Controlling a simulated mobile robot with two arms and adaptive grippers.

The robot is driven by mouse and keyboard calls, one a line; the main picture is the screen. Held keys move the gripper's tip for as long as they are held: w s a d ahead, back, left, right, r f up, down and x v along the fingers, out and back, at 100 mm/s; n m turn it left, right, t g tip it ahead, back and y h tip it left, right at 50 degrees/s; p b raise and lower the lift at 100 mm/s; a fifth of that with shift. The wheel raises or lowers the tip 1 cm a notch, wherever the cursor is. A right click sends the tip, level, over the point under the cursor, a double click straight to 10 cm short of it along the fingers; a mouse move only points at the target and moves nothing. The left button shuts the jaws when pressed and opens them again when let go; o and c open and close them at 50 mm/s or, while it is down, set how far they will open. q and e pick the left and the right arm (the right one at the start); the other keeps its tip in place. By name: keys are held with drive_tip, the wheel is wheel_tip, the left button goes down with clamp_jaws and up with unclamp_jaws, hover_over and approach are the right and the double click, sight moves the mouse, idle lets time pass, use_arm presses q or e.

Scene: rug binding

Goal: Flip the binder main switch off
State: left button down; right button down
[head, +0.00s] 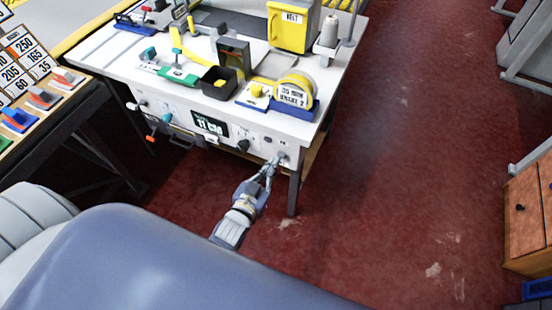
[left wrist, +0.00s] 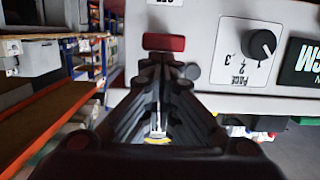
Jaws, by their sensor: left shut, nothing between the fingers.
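The binder (head: 305,132) is a white workbench with a control panel along its front edge. My left gripper (head: 272,164) is at the right end of that panel, its fingers shut and empty. In the left wrist view the panel appears upside down. There a red bar (left wrist: 164,42), which looks like the main switch, sits on the panel just beyond the tips of my left gripper (left wrist: 166,60). I cannot tell whether the fingertips touch it, nor which way it is set. A label above it is cut off by the picture edge. My right gripper is not in view.
A black dial (left wrist: 262,43) marked "PACE" and a display (left wrist: 303,62) are beside the red bar. On the bench stand a yellow belt box (head: 293,25), a tape roll (head: 295,92) and a black bin (head: 219,83). Red floor (head: 400,150) is clear to the right.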

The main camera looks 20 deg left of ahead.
use_arm(q)
drive_tip(key=shift+t, duration=0.6)
drive_tip(key=shift+s+f+b, duration=0.2)
drive_tip(key=shift+f+b, duration=0.8)
drive_tip(key=shift+f, duration=0.05)
drive_tip(key=shift+s+f+b, duration=0.15)
drive_tip(key=shift+f+b, duration=0.8)
drive_tip(key=shift+f, duration=0.05)
drive_tip(key=shift+f, duration=0.1)
drive_tip(key=s+r, duration=0.1)
drive_tip(key=s, duration=1.1)
drive_tip(key=shift+a, duration=0.25)
